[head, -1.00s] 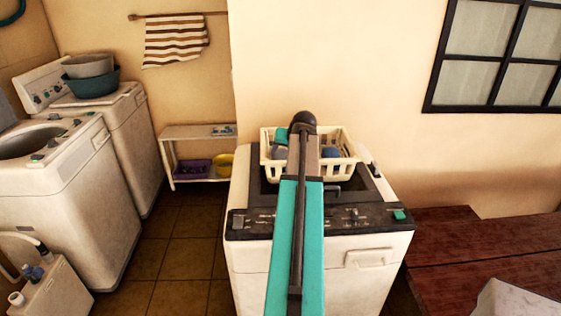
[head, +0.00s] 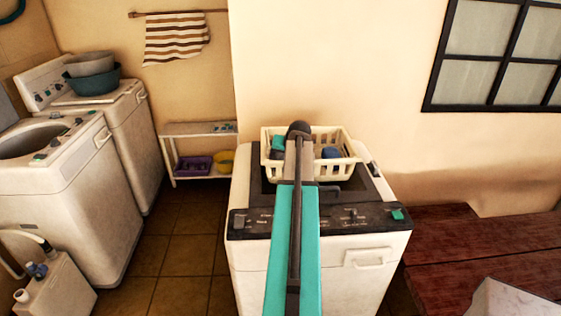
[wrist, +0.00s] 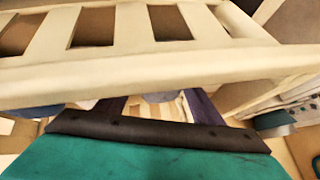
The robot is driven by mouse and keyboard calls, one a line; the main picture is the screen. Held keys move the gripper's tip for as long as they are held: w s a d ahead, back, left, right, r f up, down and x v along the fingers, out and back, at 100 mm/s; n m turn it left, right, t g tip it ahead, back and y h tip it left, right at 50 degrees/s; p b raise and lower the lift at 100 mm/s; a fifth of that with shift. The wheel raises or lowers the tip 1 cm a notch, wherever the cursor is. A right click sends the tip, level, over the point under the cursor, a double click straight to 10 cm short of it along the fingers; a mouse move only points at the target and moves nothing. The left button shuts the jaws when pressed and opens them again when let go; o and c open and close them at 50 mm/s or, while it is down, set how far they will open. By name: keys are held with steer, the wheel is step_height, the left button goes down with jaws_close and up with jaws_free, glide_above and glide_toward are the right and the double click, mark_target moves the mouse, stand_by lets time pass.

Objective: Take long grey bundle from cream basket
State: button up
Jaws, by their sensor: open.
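The cream basket (head: 345,171) sits on top of the white washing machine, with my arm reaching over its middle. In the wrist view its slatted side and rim (wrist: 150,80) cross the picture close to the camera. My gripper (wrist: 158,104) is open at the basket, its dark fingers partly hidden behind the rim. A small grey patch (wrist: 160,97) shows between the fingers above striped cloth; I cannot tell whether it is the long grey bundle. In the head view a blue item (head: 331,153) lies in the basket's right side. My arm hides the basket's middle.
The washing machine (head: 330,252) has a dark control panel in front. Other washers (head: 60,185) and a low shelf (head: 200,129) stand left. A wooden bench (head: 470,240) is at right. The wall is close behind the basket.

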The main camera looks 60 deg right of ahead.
mark_target(283, 155)
steer(key=c, duration=0.8)
steer(key=shift+r, duration=0.2)
steer(key=shift+r+b, duration=1.75)
steer(key=shift+r, duration=3.1)
